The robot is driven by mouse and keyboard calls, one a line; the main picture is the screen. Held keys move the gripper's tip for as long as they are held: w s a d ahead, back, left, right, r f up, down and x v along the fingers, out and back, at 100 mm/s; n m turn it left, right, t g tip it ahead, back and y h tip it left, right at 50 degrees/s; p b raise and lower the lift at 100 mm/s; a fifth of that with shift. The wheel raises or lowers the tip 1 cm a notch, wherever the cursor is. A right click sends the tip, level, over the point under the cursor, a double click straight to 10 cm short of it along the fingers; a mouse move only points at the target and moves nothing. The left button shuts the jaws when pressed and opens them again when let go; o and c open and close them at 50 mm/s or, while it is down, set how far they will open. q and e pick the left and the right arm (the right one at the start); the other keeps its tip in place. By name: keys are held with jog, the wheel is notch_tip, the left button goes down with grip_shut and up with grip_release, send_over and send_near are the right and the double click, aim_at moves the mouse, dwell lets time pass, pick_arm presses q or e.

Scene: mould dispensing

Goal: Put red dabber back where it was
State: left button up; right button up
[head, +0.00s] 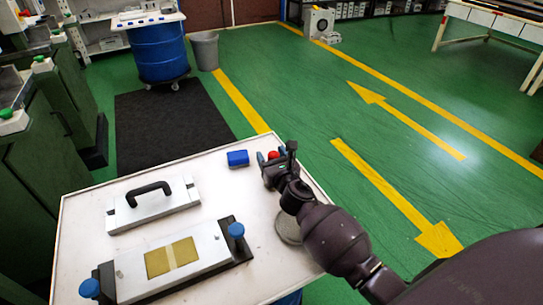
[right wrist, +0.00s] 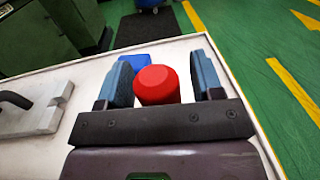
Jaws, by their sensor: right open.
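The red dabber (head: 273,155) stands near the far right edge of the white table (head: 85,215). In the right wrist view the red dabber (right wrist: 157,85) shows as a red cylinder between the two blue-grey fingers. My right gripper (head: 271,157) is open around it, with a visible gap on each side in the right wrist view (right wrist: 161,75). Its lower part is hidden by the gripper. My left gripper is not in view.
A blue block (head: 237,158) lies just left of the red dabber. A white plate with a black handle (head: 155,207) and a mould with blue knobs (head: 125,275) lie on the left and front. A grey round dish (head: 288,228) is partly behind my right arm.

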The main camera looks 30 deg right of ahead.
jog(key=shift+r, duration=0.2)
jog(key=shift+s, duration=0.25)
jog(key=s, duration=0.3)
jog(key=s+a, duration=0.1)
jog(key=s, duration=0.3)
jog(key=s+p, duration=0.1)
jog(key=s, duration=0.3)
jog(key=shift+s+a, duration=0.25)
jog(key=shift+a, duration=0.1)
jog(key=shift+f, duration=0.1)
